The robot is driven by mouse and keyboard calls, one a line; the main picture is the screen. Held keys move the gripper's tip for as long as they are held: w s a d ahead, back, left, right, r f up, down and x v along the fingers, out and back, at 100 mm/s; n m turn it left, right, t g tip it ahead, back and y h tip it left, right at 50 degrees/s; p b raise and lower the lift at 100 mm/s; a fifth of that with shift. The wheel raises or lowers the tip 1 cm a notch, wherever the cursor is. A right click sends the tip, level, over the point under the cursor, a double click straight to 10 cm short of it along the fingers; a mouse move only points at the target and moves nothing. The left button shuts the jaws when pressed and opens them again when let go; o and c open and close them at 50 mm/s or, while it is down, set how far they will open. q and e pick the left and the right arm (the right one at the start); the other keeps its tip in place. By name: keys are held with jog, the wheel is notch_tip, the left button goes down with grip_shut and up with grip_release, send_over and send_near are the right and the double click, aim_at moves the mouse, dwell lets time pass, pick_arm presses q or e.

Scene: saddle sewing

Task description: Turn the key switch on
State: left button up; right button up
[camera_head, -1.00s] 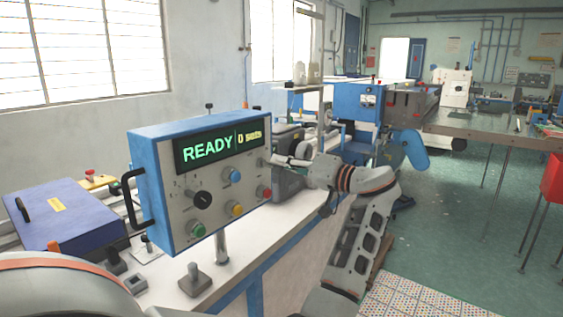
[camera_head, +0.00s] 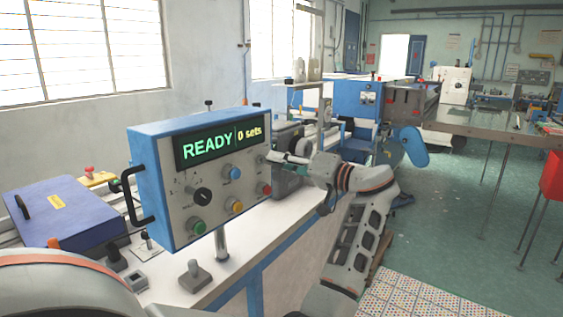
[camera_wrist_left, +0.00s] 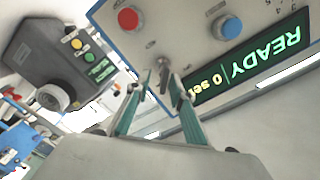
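The control box (camera_head: 205,180) has a blue case and a grey front panel, with a lit display (camera_head: 218,146) reading "READY" and "0 sets". The small metal key switch (camera_wrist_left: 162,64) is at the panel's edge, by the red button (camera_wrist_left: 128,19) in the left wrist view. In the head view my left gripper (camera_head: 270,157) covers the key's area at the panel's right side. In the left wrist view its fingertips (camera_wrist_left: 162,80) are a little apart, with the key between or just beyond them. I cannot tell whether they touch it. My right gripper is out of view.
The panel also has a black knob (camera_head: 202,196), a blue button (camera_head: 232,172), a yellow button (camera_head: 234,206) and a green button (camera_head: 197,228). A grey machine unit (camera_wrist_left: 58,58) stands close beside the box. A black handle (camera_head: 131,196) sticks out on its left.

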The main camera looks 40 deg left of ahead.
pick_arm(q)
notch_tip(320, 180, up, 10)
dwell(0.6)
dwell(0.4)
